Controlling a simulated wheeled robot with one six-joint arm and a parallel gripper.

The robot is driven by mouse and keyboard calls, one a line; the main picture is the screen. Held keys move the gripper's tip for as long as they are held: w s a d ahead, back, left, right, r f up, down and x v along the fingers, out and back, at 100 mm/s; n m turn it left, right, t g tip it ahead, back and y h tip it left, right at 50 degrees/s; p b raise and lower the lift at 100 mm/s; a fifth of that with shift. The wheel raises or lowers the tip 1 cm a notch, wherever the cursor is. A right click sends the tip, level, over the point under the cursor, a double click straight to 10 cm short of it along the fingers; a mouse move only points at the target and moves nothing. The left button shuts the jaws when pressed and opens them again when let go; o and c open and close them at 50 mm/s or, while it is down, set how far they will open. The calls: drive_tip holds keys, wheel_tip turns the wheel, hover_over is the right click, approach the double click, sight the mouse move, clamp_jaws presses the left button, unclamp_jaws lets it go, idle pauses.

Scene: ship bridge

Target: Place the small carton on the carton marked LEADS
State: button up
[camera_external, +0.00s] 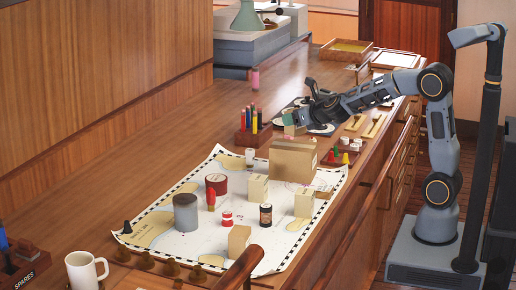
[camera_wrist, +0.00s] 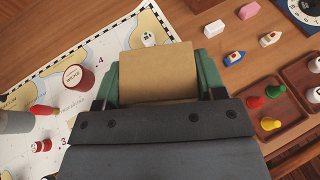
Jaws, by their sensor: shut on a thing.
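My gripper (camera_external: 292,124) is above and just behind a large tan carton (camera_external: 293,162) on the chart. In the wrist view its green fingers (camera_wrist: 160,85) are shut on the two sides of a plain brown small carton (camera_wrist: 158,77). In the outside view the held carton is small and partly hidden by the fingers. It appears to be held clear of the large carton. No LEADS mark can be read on any carton in these frames. Paler cartons stand on the chart at its middle (camera_external: 257,188), at its right (camera_external: 305,203) and at its front (camera_external: 238,241).
A red tin (camera_wrist: 73,78) marked SMOKE, a grey canister (camera_external: 186,213) and a dark jar (camera_external: 266,215) stand on the chart. A pencil holder (camera_external: 253,135) is left of my gripper. A tray of coloured pawns (camera_external: 343,155) lies right of the large carton.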

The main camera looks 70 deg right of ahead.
sight(300, 128)
drive_tip(key=f, duration=0.1)
drive_tip(key=f+b, duration=0.1)
drive_tip(key=f, duration=0.1)
drive_tip(key=shift+w+d, duration=0.1)
drive_tip(key=shift+w, duration=0.25)
drive_tip(key=shift+f+b, duration=0.4)
drive_tip(key=shift+f, duration=0.2)
drive_tip(key=o, duration=1)
drive_tip(key=shift+c, duration=0.2)
drive_tip(key=shift+r, duration=0.15)
